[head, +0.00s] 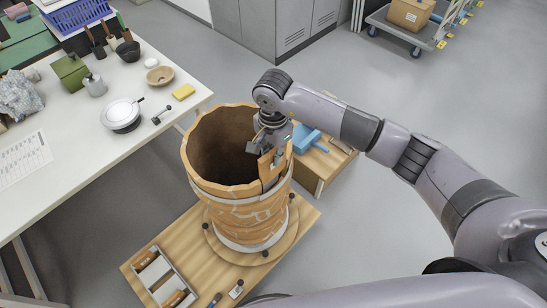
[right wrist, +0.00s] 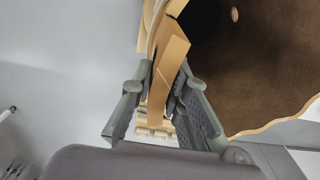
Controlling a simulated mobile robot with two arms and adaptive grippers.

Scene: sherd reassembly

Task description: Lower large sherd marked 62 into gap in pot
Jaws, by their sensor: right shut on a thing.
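The large orange-brown pot (head: 218,200) stands upright on a round wooden board, with light bands around its wall and a jagged open rim. My right gripper (head: 266,148) is at the pot's right rim and is shut on a sherd (head: 272,168). The sherd stands roughly upright at the gap in the wall, its lower part close to the pot. In the right wrist view the sherd (right wrist: 168,72) runs between the two fingers (right wrist: 160,105), beside the pot's wall edge. I cannot tell whether it touches the gap's edges, and no number is readable. My left gripper is not in view.
A white workbench (head: 75,150) with bowls and tools stands at left. A small wooden stand (head: 318,168) with a blue item (head: 309,139) is behind the pot at right.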

